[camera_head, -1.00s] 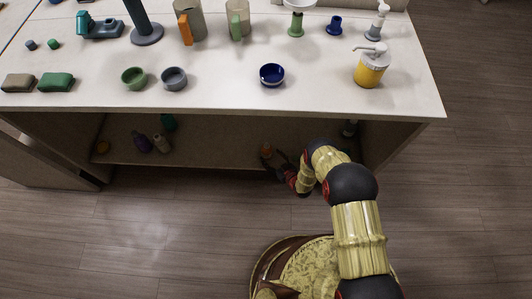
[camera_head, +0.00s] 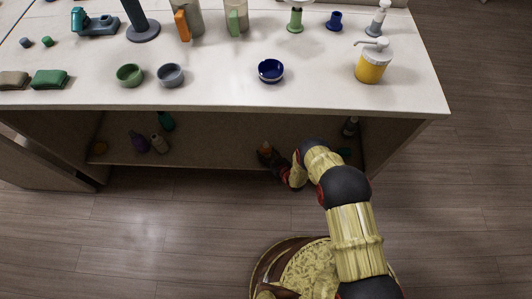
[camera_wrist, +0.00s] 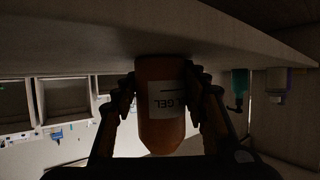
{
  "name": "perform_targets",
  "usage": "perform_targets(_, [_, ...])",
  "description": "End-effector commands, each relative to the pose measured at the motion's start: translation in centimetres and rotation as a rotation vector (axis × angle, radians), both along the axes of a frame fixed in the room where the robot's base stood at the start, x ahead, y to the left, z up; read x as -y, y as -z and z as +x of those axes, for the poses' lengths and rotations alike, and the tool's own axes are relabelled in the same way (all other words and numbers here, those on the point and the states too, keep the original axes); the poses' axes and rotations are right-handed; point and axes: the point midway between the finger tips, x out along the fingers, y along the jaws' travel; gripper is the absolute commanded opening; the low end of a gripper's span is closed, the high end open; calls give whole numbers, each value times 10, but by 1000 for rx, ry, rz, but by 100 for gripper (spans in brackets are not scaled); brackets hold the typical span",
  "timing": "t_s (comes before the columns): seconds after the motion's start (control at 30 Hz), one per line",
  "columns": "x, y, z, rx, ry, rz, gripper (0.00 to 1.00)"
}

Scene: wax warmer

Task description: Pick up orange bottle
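The orange bottle (camera_wrist: 160,105) has a pale label reading "GEL" and appears upside down in the wrist view, its base toward the shelf board along the top. My gripper (camera_wrist: 160,85) has one finger on each side of it, with both fingertips at the bottle's edges. No clear gap shows, but I cannot tell whether the fingers press on it.
The counter (camera_head: 215,90) overhangs the shelf space. In the wrist view, a teal bottle (camera_wrist: 239,88) stands to the right.

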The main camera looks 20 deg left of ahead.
Motion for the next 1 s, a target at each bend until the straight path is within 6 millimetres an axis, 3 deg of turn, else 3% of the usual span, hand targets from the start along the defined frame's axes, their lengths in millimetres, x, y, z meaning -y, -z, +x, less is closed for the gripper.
perform_targets(0.23, [0,0,0,0,0,0,28])
perform_targets(0.63, [0,-9,1,2,0,1,27])
perform_targets(0.83, [1,-39,1,1,0,2,27])
perform_targets(1.0, [29,-77,-16,0,4,1,27])
